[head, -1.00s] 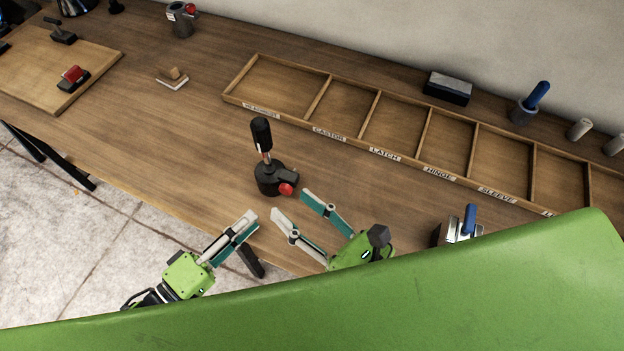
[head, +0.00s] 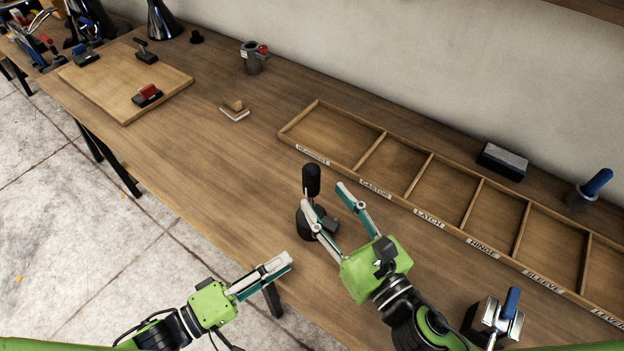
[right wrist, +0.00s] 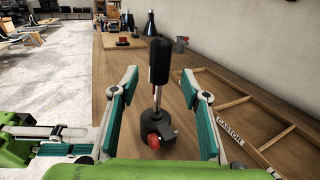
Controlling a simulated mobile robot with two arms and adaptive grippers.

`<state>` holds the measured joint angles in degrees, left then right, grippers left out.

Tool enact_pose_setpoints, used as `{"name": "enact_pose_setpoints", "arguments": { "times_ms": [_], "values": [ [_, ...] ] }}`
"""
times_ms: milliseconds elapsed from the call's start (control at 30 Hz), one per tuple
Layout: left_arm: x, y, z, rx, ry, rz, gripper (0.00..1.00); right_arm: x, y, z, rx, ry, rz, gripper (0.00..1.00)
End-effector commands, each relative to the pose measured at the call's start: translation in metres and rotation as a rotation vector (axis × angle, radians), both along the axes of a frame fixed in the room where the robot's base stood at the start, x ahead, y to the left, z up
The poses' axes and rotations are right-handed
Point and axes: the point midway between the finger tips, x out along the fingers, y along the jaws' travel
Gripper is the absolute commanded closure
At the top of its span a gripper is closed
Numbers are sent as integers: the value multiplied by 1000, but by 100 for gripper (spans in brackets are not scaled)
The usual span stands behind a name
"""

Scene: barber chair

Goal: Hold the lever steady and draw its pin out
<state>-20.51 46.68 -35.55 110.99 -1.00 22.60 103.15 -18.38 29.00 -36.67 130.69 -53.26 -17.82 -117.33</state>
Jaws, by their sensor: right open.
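The lever (head: 312,180) stands upright on the table, with a black grip and a round dark base (head: 304,226). In the right wrist view the lever (right wrist: 158,62) stands between my fingers in the picture. A red knob (right wrist: 152,141), apparently the pin's head, shows low on its base; my right finger hides it in the head view. My right gripper (head: 324,196) is open and empty, its fingers pointing at the lever from the near side. My left gripper (head: 288,260) is at the table's front edge, apart from the lever. Its fingers overlap, so its opening is unclear.
A labelled wooden compartment tray (head: 352,168) lies behind and right of the lever. A blue-handled metal piece (head: 510,302) stands at the lower right. A wooden board (head: 100,85) and a small block (head: 234,106) lie farther left. The table between them is clear.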

Motion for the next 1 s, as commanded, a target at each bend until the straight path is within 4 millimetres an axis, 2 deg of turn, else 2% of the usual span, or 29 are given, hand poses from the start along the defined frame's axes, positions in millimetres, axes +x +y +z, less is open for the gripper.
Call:
{"name": "enact_pose_setpoints", "arguments": {
  "times_ms": [200,400,800,967,1000],
  "values": [
    [0,0,0,0,0,0,72,31,18,1,1,-3,1,58],
    [0,0,0,0,0,0,72,49,28,0,-1,-1,-1,58],
    [0,0,0,0,0,0,72,55,32,0,-1,1,0,58],
    [0,0,0,0,0,0,72,55,32,0,-1,1,0,99],
    [0,0,0,0,0,0,72,55,32,0,-1,1,0,100]
  ]
}}
